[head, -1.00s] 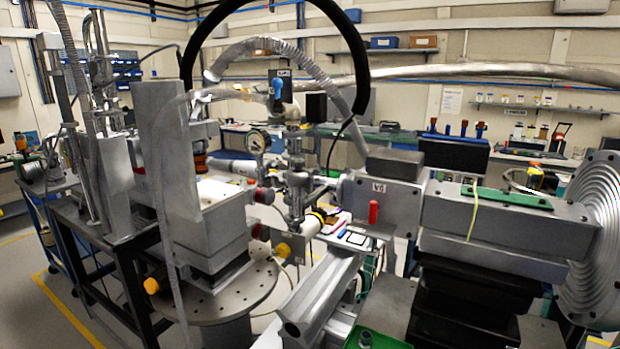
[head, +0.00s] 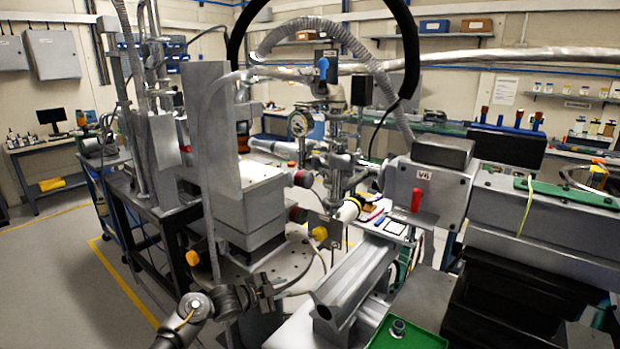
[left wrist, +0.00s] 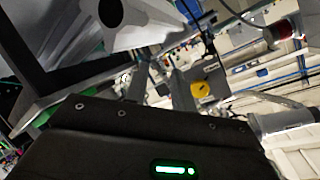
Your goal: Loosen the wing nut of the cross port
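The metal vacuum cross (head: 338,162) stands upright in the middle of the head view, below a blue-handled valve (head: 323,68) and beside a round gauge (head: 299,124). Its wing nut is too small to pick out. A white stub with a yellow ring (head: 349,210) sits low at the cross. My left gripper (head: 268,287) is low at the front, in front of the round perforated table, well below and left of the cross. In the left wrist view its two fingers (left wrist: 160,88) stand apart with nothing seen between them. My right gripper is not in view.
A grey block stack (head: 250,210) with a tall plate stands left of the cross. Yellow knobs (head: 320,233) stick out near it. A box with a red handle (head: 416,200) and a metal rail (head: 355,285) lie right. A green tray (head: 408,338) is at the front. Floor at left is clear.

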